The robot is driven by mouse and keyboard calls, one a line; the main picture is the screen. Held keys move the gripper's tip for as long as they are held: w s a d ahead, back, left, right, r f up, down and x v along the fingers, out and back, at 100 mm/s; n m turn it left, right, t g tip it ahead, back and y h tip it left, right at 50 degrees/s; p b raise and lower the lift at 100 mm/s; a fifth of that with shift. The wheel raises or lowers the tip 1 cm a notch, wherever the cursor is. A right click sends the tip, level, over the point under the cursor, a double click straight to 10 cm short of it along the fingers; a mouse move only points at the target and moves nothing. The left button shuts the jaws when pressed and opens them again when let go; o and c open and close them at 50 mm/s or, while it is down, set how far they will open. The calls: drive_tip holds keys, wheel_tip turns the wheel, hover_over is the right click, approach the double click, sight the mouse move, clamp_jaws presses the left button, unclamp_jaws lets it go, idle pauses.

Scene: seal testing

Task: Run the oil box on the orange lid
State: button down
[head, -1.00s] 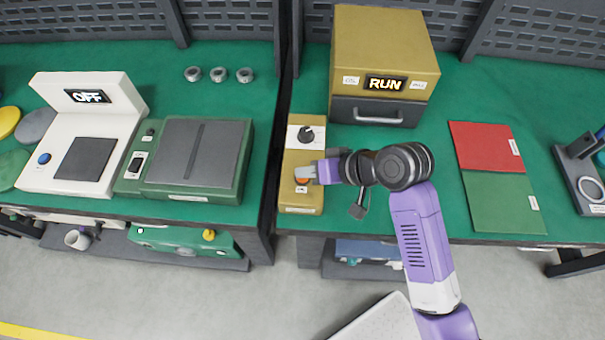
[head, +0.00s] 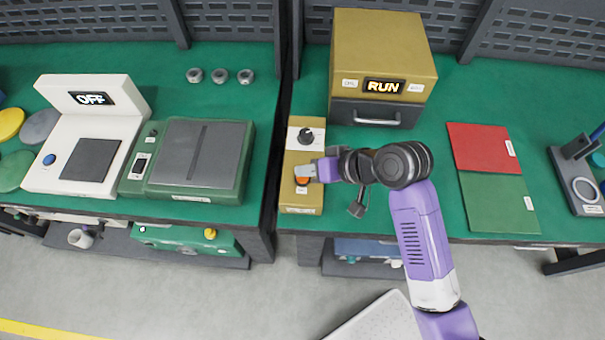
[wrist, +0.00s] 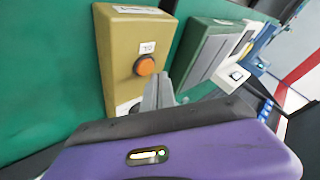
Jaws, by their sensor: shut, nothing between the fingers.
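The oil box is a yellow box (head: 383,52) at the back, with a dark drawer front (head: 350,112) that looks closed. Its lit display (head: 383,87) reads RUN. A yellow control box (head: 302,205) stands in front of it, with a black knob (head: 305,136) and an orange button (head: 302,181). My gripper (head: 306,171) is shut and empty, its fingertips right by the button. In the wrist view the button (wrist: 144,66) shows just beyond the fingertips (wrist: 157,92); I cannot tell whether they touch. No lid shows at the oil box; the drawer's inside is hidden.
Left are a white device (head: 70,155) reading OFF, a green device (head: 195,160), and yellow (head: 9,123), grey (head: 40,125) and green (head: 14,170) discs. Red (head: 482,147) and green (head: 498,203) mats lie right. A gap splits the two benches.

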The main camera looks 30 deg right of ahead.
sight(306, 180)
wheel_tip(306, 180, up, 5)
drive_tip(key=p, duration=0.5)
drive_tip(key=shift+r, duration=0.1)
drive_tip(key=c, duration=2.1)
unclamp_jaws()
